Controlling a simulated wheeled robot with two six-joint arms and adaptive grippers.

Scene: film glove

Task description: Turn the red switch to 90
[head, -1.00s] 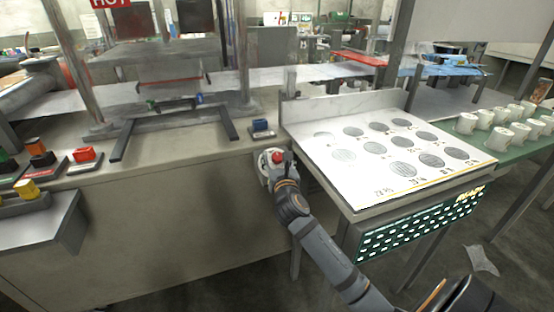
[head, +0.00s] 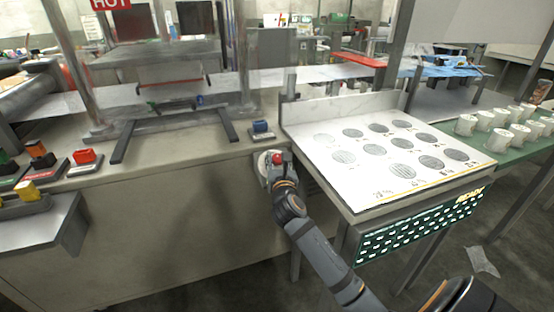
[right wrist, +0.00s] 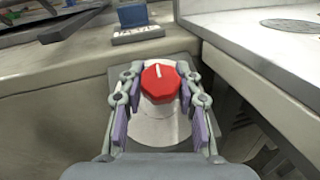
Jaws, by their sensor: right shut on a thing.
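The red switch (right wrist: 160,82) is a faceted red knob with a white pointer line, on a round pale dial plate (right wrist: 152,128) on the front of the machine. The line points almost straight up, leaning slightly left, in the right wrist view. My right gripper (right wrist: 160,90) has its fingers on both sides of the knob and is shut on it. In the head view the red switch (head: 278,158) shows just beyond my right gripper (head: 281,172). Dial marks are too small to read. My left gripper is not in view.
A blue switch (head: 261,126) sits on the machine top behind the knob. The white panel with dark discs (head: 375,149) stands close on the right. Red (head: 84,156) and yellow (head: 26,190) switches are at the far left. White cups (head: 492,119) stand at the right.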

